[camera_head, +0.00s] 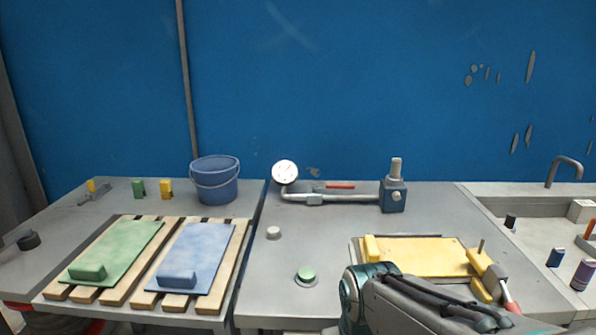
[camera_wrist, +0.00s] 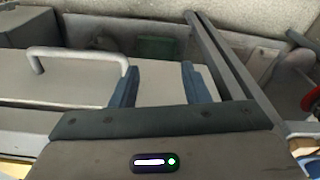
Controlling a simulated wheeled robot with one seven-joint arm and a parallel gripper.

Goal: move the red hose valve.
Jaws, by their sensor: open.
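A red lever (camera_head: 340,185) lies flat just above the grey pipe (camera_head: 350,198) at the back of the middle table. It looks like the red hose valve, but I cannot be sure. A red thing (camera_wrist: 312,100) also shows, cut off, at the right edge of the wrist view; I cannot tell what it is. My gripper (camera_wrist: 160,85) is open, with its two dark blue fingers apart and nothing held between them. Behind the fingers is a grey surface with a pale looped handle (camera_wrist: 80,52). In the head view my arm covers the lower right, and the fingertips cannot be made out.
A white gauge (camera_head: 285,173) and a blue block (camera_head: 393,196) stand at the pipe's ends. A blue bucket (camera_head: 215,182) stands left. A yellow panel (camera_head: 420,257) lies in front of the pipe, partly behind my arm. A green button (camera_head: 306,274) sits on the table front.

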